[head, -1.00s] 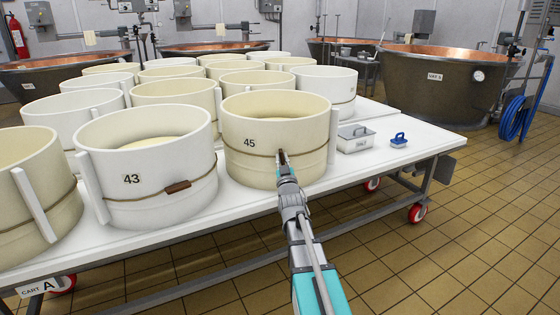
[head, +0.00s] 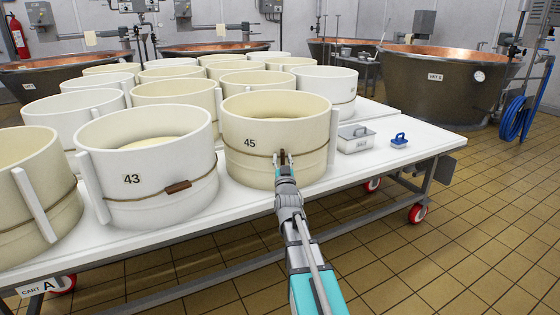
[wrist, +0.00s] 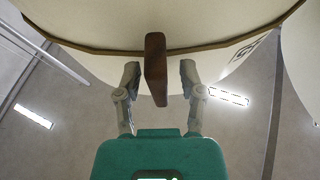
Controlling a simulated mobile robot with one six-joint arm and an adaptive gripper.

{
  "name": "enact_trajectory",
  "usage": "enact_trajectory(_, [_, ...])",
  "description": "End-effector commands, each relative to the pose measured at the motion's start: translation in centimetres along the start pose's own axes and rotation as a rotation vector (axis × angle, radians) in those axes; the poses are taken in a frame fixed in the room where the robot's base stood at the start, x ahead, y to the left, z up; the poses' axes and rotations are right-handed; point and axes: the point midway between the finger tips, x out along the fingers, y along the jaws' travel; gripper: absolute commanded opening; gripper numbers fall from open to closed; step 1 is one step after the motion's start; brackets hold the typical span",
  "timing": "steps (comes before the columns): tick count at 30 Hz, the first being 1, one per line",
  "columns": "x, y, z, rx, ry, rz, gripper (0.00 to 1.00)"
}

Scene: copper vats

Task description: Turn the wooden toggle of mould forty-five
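Mould forty-five (head: 255,130) is a cream hoop with a "45" label and a cord around it. Its brown wooden toggle (head: 282,155) stands upright, across the cord. In the wrist view the toggle (wrist: 155,68) also stands crosswise to the cord (wrist: 205,46). My gripper (head: 284,161) is at the toggle, in front of the mould. In the wrist view my gripper (wrist: 160,76) is open, one finger on each side of the toggle with a gap on both sides. The toggle's far side is hidden.
Mould 43 (head: 150,155) stands to the left, its toggle (head: 178,187) lying nearly along its cord. A lidded metal box (head: 356,140) and a blue-handled item (head: 399,140) are on the white table (head: 430,136) at right. Open tiled floor (head: 470,210) lies in front.

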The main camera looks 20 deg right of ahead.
Motion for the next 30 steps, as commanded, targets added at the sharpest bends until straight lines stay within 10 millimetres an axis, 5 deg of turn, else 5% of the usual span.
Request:
enact_trajectory(17, [0.1,0.0,-0.3,-0.001,0.000,0.000,0.53])
enact_trajectory(30, [1.8,0.0,-4.4,-0.001,0.000,0.000,0.53])
